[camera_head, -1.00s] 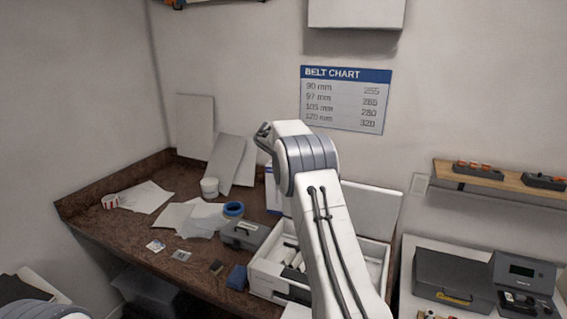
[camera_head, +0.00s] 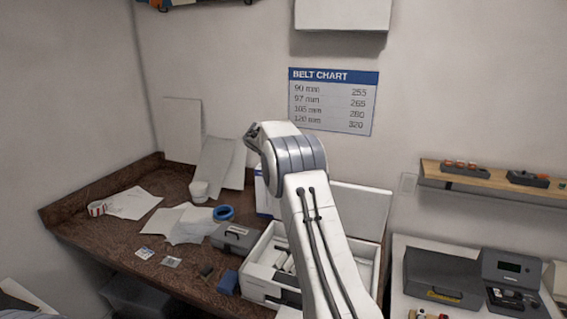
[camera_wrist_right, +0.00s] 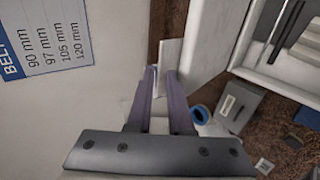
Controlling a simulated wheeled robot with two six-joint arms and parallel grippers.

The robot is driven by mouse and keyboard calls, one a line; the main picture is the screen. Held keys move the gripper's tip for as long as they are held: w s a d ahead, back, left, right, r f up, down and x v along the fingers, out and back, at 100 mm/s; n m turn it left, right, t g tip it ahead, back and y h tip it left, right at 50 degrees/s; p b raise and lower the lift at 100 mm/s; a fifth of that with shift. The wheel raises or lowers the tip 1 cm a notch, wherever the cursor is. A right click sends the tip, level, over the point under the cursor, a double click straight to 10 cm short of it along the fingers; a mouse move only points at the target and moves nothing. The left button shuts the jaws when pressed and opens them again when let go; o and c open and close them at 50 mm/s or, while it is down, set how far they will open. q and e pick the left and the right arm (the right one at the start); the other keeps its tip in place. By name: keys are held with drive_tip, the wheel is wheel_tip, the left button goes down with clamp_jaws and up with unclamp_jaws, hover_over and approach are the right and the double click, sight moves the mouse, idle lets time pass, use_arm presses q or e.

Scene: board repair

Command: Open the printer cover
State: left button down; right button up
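The printer (camera_head: 262,299) is a white box on the brown counter, partly hidden by my right arm. Its pale cover (camera_head: 362,212) stands raised at the back, and the inside with light and dark parts shows. In the right wrist view the printer (camera_wrist_right: 275,84) is at the upper right, and the white cover (camera_wrist_right: 208,42) runs down from the top beside the finger on the right. My right gripper (camera_wrist_right: 165,72) is open, with a gap between its purple fingers; whether a finger touches the cover I cannot tell. In the head view it is hidden behind its arm. My left gripper is not in view.
A grey case (camera_head: 234,238), a blue tape roll (camera_head: 223,213), a white cup (camera_head: 199,191), papers (camera_head: 133,203) and a small blue block (camera_head: 228,283) lie left of the printer. A dark case (camera_head: 436,279) and a shelf (camera_head: 480,184) are at the right.

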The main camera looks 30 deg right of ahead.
drive_tip(key=b+v, duration=0.4)
drive_tip(key=v, duration=0.6)
drive_tip(key=s+a+f+y+b, duration=0.1)
drive_tip(key=s+a+f+y, duration=0.3)
drive_tip(key=a, duration=0.6)
drive_tip(key=s+a+f+g+b, duration=0.1)
drive_tip(key=s+a+f, duration=0.2)
drive_tip(key=s+a, duration=0.45)
drive_tip(key=s+a+f+y+b, duration=0.1)
drive_tip(key=s+a+f+y, duration=0.2)
drive_tip(key=a, duration=0.8)
drive_tip(key=s+a+f+g, duration=0.1)
drive_tip(key=s+a+f, duration=0.2)
drive_tip(key=s, duration=0.7)
drive_tip(key=s+a+f+g+y+b, duration=0.1)
drive_tip(key=s+f, duration=0.4)
drive_tip(key=s, duration=0.5)
drive_tip(key=s+a+f+g+y+b, duration=0.1)
drive_tip(key=s+a+f+g, duration=0.2)
drive_tip(key=s, duration=0.7)
drive_tip(key=shift+a+f, duration=0.4)
drive_tip(key=shift+a, duration=0.7)
